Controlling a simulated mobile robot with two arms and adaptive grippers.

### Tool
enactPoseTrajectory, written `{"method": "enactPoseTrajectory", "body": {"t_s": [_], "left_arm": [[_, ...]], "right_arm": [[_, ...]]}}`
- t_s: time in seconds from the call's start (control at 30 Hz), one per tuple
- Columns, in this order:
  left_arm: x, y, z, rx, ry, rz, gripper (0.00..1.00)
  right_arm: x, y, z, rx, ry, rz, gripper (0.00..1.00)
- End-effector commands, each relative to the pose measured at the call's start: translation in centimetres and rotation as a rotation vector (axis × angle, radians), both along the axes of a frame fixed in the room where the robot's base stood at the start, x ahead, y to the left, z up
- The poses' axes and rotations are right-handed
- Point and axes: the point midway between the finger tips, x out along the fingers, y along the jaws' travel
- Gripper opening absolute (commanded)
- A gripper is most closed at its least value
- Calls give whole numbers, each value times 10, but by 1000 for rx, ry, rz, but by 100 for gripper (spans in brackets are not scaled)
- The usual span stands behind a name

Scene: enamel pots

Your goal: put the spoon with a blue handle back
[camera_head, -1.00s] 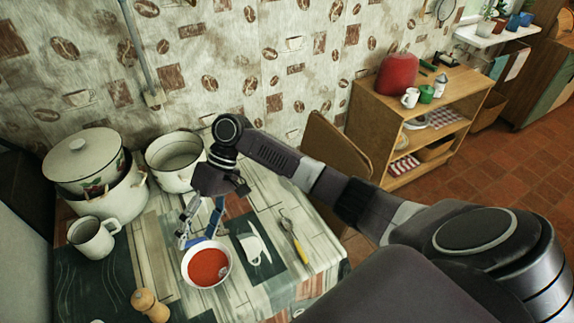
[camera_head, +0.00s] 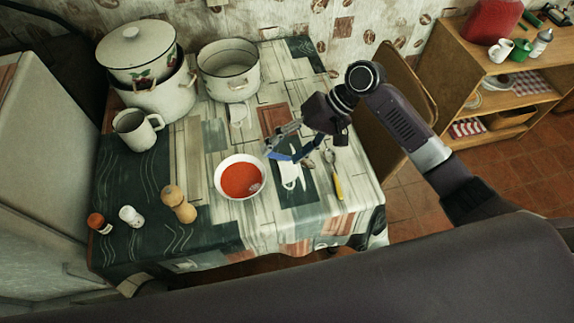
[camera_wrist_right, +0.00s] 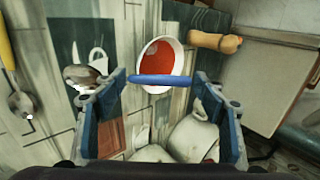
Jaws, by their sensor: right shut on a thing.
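The spoon with a blue handle (camera_head: 279,156) is held in my right gripper (camera_head: 290,148), above the table. In the right wrist view its blue handle (camera_wrist_right: 160,79) lies crosswise between the fingers of my right gripper (camera_wrist_right: 160,85), and its metal bowl (camera_wrist_right: 80,76) sticks out to the left. In the head view the spoon bowl (camera_head: 307,164) is over the dark panel with the white cup print. The white bowl of red soup (camera_head: 240,178) stands just left of the gripper. A yellow-handled spoon (camera_head: 337,186) lies on the table to the right. My left gripper is out of view.
Enamel pots (camera_head: 160,98) and (camera_head: 229,72) an open white pot stand at the table's back. A mug (camera_head: 136,130) is at left, with a wooden mill (camera_head: 178,204) and shakers in front. A wooden chair (camera_head: 412,85) stands beyond the right edge.

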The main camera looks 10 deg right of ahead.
Motion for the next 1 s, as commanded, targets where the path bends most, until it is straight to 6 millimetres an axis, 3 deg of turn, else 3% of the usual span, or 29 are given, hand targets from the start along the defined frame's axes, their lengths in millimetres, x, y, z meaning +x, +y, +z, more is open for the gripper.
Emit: {"method": "enactPoseTrajectory", "body": {"t_s": [0.1,0.6,1.0], "left_arm": [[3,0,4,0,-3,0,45],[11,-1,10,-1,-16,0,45],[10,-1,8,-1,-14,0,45]], "right_arm": [[0,1,-23,2,3,-2,42],[1,0,-80,1,1,-1,42],[1,0,-86,1,-1,0,42]]}}
